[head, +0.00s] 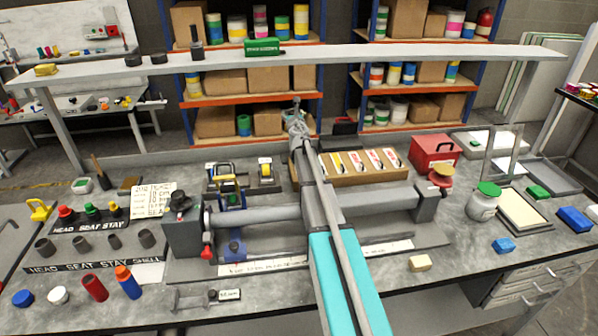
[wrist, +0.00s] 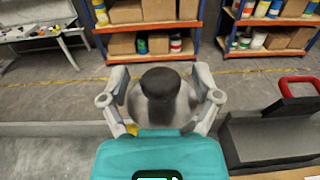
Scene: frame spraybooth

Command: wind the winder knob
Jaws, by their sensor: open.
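A black knob (head: 180,200) sits on top of a grey block (head: 182,232) at the left end of a long grey tube (head: 255,215). It looks like the winder knob, though no label confirms this. A small red knob (head: 207,252) is at the block's lower right. My gripper (head: 297,112) is beyond the tube, near the bench's back edge, well apart from the black knob. In the wrist view my gripper (wrist: 160,103) has its fingers spread. A dark round-topped shape (wrist: 158,84) shows between them; I cannot tell what it is. The winder block is not in the wrist view.
A raised shelf (head: 350,54) spans the bench's back. A tray of cards (head: 362,178) and a red toolbox (head: 434,150) stand right of my arm. Coloured caps (head: 90,211) and several small cylinders are left of the grey block. A lidded jar (head: 484,206) stands farther right.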

